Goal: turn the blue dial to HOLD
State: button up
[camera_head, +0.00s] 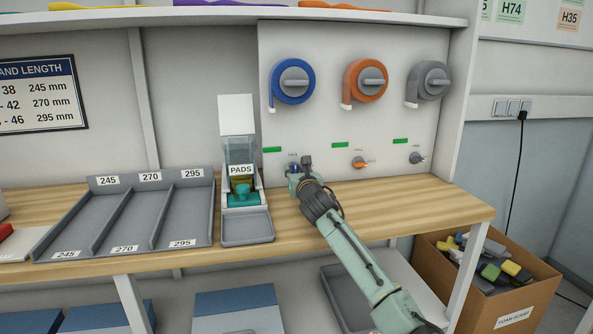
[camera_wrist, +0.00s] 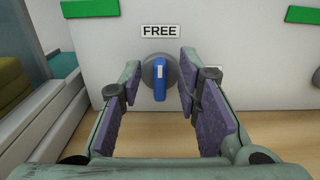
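The blue dial (camera_wrist: 159,80) sits on the white panel, a blue pointer bar on a grey round base. Its bar stands upright under the FREE label (camera_wrist: 160,31). A small label (camera_wrist: 214,71) to the right of the dial is mostly hidden behind my finger, so I cannot read it. My gripper (camera_wrist: 158,88) is open, with one purple-padded finger on each side of the dial and a gap to the bar on both sides. In the head view the blue dial (camera_head: 292,168) shows just behind my gripper (camera_head: 303,172).
An orange dial (camera_head: 360,162) and a grey dial (camera_head: 417,158) are further right on the panel. Blue (camera_head: 292,98), orange (camera_head: 352,96) and grey (camera_head: 413,98) housings are above. The PADS dispenser (camera_head: 227,205) stands close on the left.

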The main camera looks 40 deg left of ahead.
grip_shut()
dwell(0.3)
jog(key=shift+m+p, duration=0.3)
jog(key=shift+m, duration=0.1)
jog(key=m+p, duration=0.1)
jog(key=m, duration=0.2)
jog(key=shift+w+d+p, duration=0.1)
jog(key=shift+w+p, duration=0.05)
jog(key=shift+p, duration=0.25)
jog(key=m+p, duration=0.1)
jog(key=m, duration=0.2)
jog(key=shift+w+d+m, duration=0.1)
jog(key=shift+m, duration=0.2)
jog(key=m, duration=0.3)
jog(key=m+p, duration=0.1)
jog(key=m, duration=0.1)
jog(key=shift+w+d+f+m, duration=0.1)
jog(key=shift+w+f+m, duration=0.05)
jog(key=shift+f+m, duration=0.15)
jog(key=m, duration=0.4)
jog(key=shift+f+m, duration=0.25)
jog(key=shift+m, duration=0.45)
